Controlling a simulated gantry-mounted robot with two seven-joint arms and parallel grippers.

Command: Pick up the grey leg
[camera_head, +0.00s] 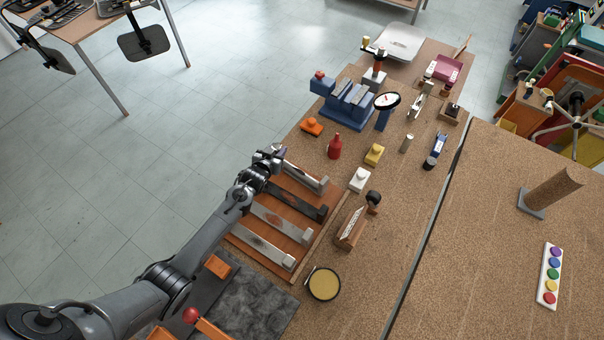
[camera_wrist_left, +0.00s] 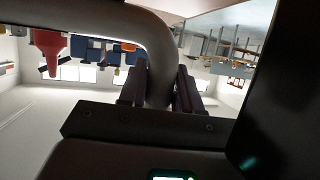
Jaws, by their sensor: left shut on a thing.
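An orange-brown tray (camera_head: 263,244) holds several metal bars with upturned ends, lying side by side. The farthest grey leg (camera_head: 304,177) runs from my left gripper (camera_head: 275,154) toward a block-like end at the right. My left gripper is at the tray's far left corner, shut on this leg's left end. In the left wrist view, a smooth grey bent bar (camera_wrist_left: 110,22) passes between the two dark fingers. I cannot tell whether the leg is clear of the tray. A darker bar (camera_head: 296,200) and lighter bars lie nearer. My right gripper is not in view.
A blue vise-like block (camera_head: 350,102), a red bottle (camera_head: 334,147), an orange block (camera_head: 311,126) and a white block (camera_head: 359,180) stand beyond and right of the tray. A round yellow-topped dish (camera_head: 323,284) is at its near right. Open floor lies left.

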